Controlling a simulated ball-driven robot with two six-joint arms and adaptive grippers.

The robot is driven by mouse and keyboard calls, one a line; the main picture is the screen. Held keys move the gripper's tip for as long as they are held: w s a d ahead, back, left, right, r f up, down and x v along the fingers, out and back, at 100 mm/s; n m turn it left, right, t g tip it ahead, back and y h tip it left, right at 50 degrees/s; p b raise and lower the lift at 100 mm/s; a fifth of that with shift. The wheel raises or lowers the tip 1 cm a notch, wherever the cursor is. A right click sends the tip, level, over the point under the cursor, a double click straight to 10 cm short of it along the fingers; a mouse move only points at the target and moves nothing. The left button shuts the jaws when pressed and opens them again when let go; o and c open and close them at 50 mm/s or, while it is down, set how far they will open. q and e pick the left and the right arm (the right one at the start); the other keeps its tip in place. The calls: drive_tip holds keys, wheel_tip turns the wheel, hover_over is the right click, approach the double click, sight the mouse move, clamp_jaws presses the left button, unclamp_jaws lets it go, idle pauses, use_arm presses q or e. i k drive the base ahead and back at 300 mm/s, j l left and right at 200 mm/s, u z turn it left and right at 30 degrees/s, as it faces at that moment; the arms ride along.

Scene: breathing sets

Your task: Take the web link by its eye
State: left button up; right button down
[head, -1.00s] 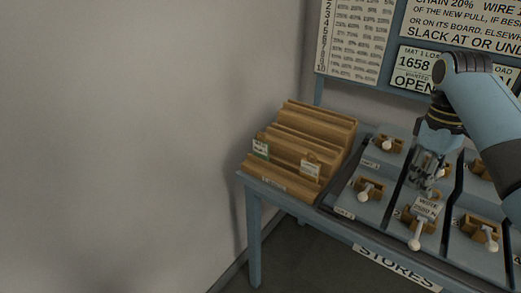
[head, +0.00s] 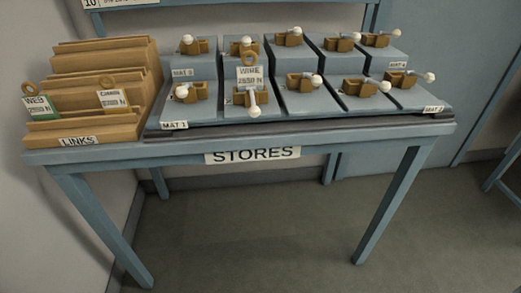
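The web link (head: 37,107) stands at the left end of the wooden links rack (head: 88,132). It is a green-edged white card reading WEB, with a tan ring, its eye (head: 28,88), on top. The chain link (head: 113,99) stands in the same rack to its right, with its own ring. The wire link (head: 249,76), marked WIRE, stands upright at a wooden block on the mats, its ring free of any gripper. Neither of my grippers is in view.
The blue stores table (head: 300,135) carries the rack at its left end. Stepped grey mats with several wooden blocks and white-knobbed levers fill the rest. A wall is close on the left. The floor (head: 250,220) in front is clear.

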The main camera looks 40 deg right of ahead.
sight(41, 106)
drive_tip(key=i+l+z, duration=0.3)
drive_tip(key=i+l, duration=0.4)
drive_tip(key=l, duration=0.15)
